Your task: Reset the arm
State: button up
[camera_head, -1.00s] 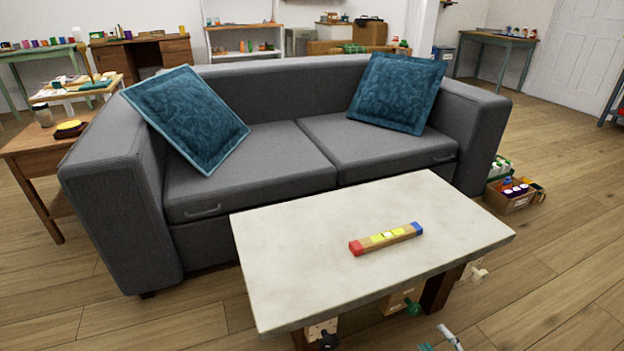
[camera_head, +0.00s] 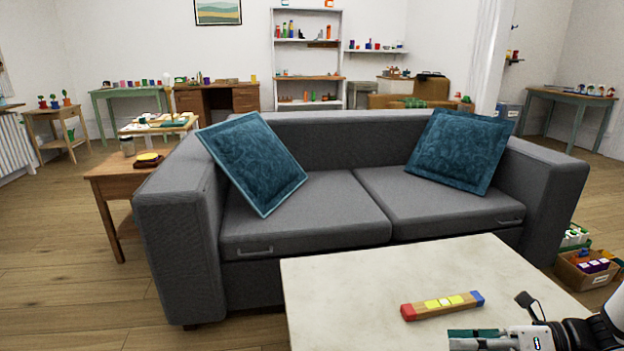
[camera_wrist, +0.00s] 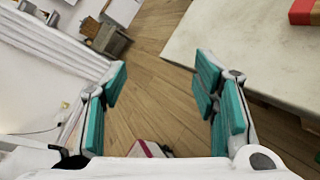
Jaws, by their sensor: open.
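My gripper (camera_wrist: 160,105) is open and empty in the wrist view, its teal-padded fingers spread apart with wooden floor showing between them. In the head view my gripper (camera_head: 482,341) shows at the bottom right, in front of the coffee table as seen from the camera. The pale-topped coffee table (camera_head: 345,290) also shows in the wrist view (camera_wrist: 225,45), to the right of the fingers. A wooden bar (camera_head: 443,306) with red and blue ends and yellow patches lies on the tabletop. Its red end (camera_wrist: 302,12) shows at the top right of the wrist view.
A grey sofa (camera_head: 290,205) with two blue cushions stands behind the coffee table. A wooden side table (camera_head: 112,186) stands left of the sofa. A cardboard box (camera_head: 580,275) sits on the floor at the right. Open floor (camera_head: 60,270) lies at the left.

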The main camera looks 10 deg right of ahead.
jog(key=s+a+r+n+g+h, duration=0.2)
jog(key=s+a+r+n+g, duration=0.15)
jog(key=a+r+n, duration=0.35)
jog(key=s+a+r+n+g+h, duration=0.3)
jog(key=a+r+n+g, duration=0.25)
jog(key=n, duration=0.35)
jog(key=s+a+r+n+t+h, duration=0.1)
jog(key=s+r+n+h, duration=0.25)
jog(key=s+n, duration=0.4)
jog(key=s+a+r+n+t+h, duration=0.1)
jog(key=s+r+n+t+h, duration=0.1)
jog(key=s+n+h, duration=0.45)
notch_tip(320, 180, up, 39)
jog(key=n+t+y+p, duration=0.1)
jog(key=t+p, duration=0.3)
jog(key=p, duration=3.3)
jog(key=shift+s+n+y, duration=0.2)
jog(key=shift+n+y, duration=0.1)
jog(key=shift+n, duration=0.4)
